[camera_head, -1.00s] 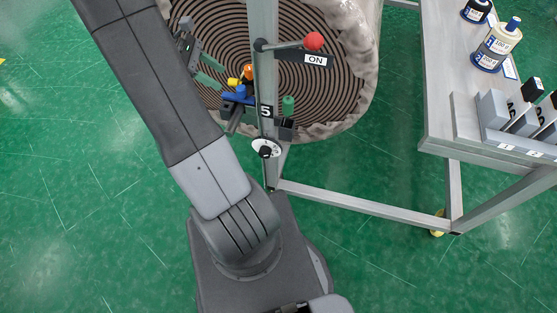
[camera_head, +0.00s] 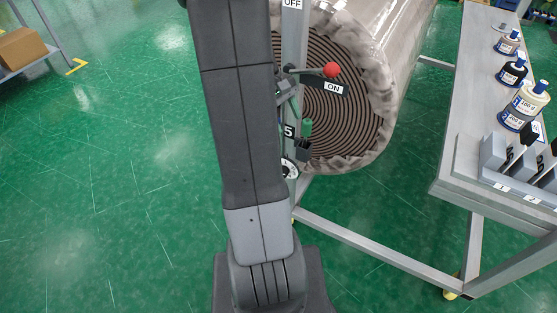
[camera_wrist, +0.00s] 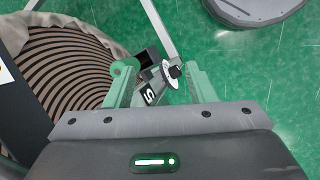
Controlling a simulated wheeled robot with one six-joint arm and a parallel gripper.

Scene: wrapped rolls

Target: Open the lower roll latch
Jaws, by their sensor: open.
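A grey upright post (camera_head: 292,55) stands before the end of a wrapped roll (camera_head: 345,115). My gripper (camera_wrist: 163,85) is open with nothing held. I cannot tell whether it touches the knob. In the head view my arm hides most of it.
A red-ball lever (camera_head: 331,70) above the knob sits by an "ON" label; an "OFF" label (camera_head: 292,4) is higher. A grey bench (camera_head: 455,160) with bottles (camera_head: 523,107) stands at right. Frame rails (camera_head: 375,250) run low. Green floor at left is open.

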